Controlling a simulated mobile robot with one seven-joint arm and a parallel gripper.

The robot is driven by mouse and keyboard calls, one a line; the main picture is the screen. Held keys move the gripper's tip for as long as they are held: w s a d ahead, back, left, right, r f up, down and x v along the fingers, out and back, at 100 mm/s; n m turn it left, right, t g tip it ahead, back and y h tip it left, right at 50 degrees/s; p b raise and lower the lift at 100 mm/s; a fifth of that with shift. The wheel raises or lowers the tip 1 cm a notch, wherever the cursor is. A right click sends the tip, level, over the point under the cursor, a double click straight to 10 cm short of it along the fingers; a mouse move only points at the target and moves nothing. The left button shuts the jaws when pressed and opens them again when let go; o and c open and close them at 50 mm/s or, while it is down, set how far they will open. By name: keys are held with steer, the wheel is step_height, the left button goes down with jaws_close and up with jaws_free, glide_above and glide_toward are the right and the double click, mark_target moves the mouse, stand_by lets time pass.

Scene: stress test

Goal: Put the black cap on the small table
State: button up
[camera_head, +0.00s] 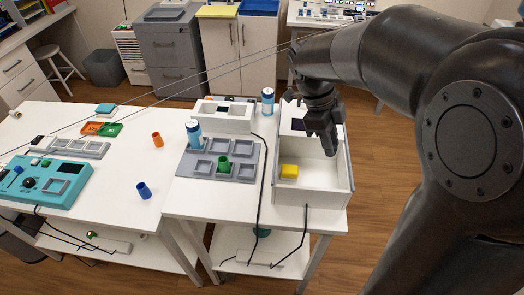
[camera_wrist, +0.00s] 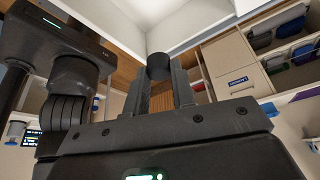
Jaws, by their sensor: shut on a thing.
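My gripper (camera_head: 328,150) hangs over the white open box at the right end of the smaller white table (camera_head: 225,208). In the wrist view my gripper (camera_wrist: 160,80) is shut on the black cap (camera_wrist: 159,66), a short dark cylinder between the fingertips. In the head view the cap cannot be told apart from the dark fingers. The smaller table stands right of a larger white table (camera_head: 110,190).
Black cables cross the table's front. Its front-left strip is bare.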

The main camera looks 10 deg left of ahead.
steer(key=shift+f, duration=7.55)
steer(key=o, duration=1)
steer(key=shift+f, duration=0.1)
steer(key=shift+c, duration=0.2)
steer(key=v, duration=1.2)
steer(key=s+d+r+n+t+y, duration=0.2)
steer(key=s+d+r+n+t, duration=0.1)
steer(key=s+n, duration=0.5)
steer(key=s+d+r+n+t+y, duration=0.2)
steer(key=s+d+r+n+t, duration=0.2)
steer(key=n, duration=1)
steer(key=s+d+r, duration=0.2)
steer(key=s, duration=0.2)
steer(key=shift+r, duration=0.25)
